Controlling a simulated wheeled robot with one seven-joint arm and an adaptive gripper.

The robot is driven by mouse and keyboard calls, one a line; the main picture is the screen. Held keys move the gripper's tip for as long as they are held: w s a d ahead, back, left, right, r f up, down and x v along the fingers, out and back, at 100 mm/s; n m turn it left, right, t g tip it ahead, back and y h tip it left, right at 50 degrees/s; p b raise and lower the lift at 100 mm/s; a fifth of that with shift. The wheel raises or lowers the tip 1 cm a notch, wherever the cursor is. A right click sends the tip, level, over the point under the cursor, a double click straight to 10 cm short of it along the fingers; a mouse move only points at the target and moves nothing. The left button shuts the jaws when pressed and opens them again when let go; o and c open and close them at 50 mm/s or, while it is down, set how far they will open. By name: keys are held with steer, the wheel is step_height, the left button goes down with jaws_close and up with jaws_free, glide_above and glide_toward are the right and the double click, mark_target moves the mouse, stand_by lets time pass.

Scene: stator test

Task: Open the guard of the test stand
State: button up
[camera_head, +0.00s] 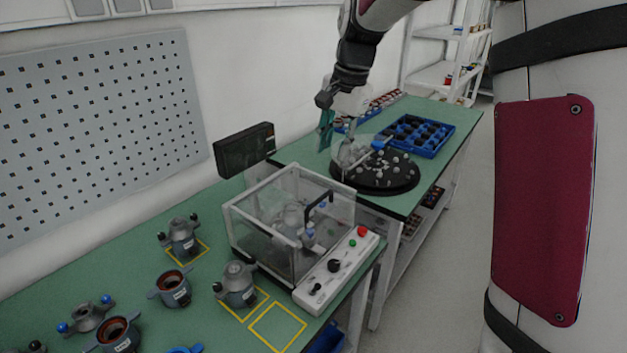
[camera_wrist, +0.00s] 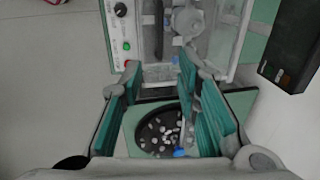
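The test stand is a box with a clear guard (camera_head: 262,232) on the near table, and the guard is down over the stand. A black handle (camera_head: 319,204) sits on the guard's right side. A grey stator shows through the clear panels. The stand's white control panel (camera_head: 335,268) has a red button, a green button and dark knobs. The guard also shows at the top of the wrist view (camera_wrist: 222,45). My gripper (camera_head: 337,143) is above the far table, beyond the stand and apart from the handle. In the wrist view its teal-padded fingers (camera_wrist: 160,72) are spread, with nothing held between them.
A round black tray (camera_head: 375,178) with small pale parts lies below my gripper, beside a blue compartment tray (camera_head: 418,135). A dark monitor (camera_head: 245,150) stands behind the guard. Several stators (camera_head: 183,238) stand left of the stand. Floor is free at the right.

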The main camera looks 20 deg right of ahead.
mark_target(321, 197)
steer(key=f, duration=0.4)
steer(key=w+a+f, duration=0.1)
steer(key=f, duration=0.4)
steer(key=w+f+p, duration=0.1)
steer(key=f, duration=0.3)
steer(key=shift+w+a+f, duration=0.1)
steer(key=shift+a+f, duration=0.15)
jaws_close()
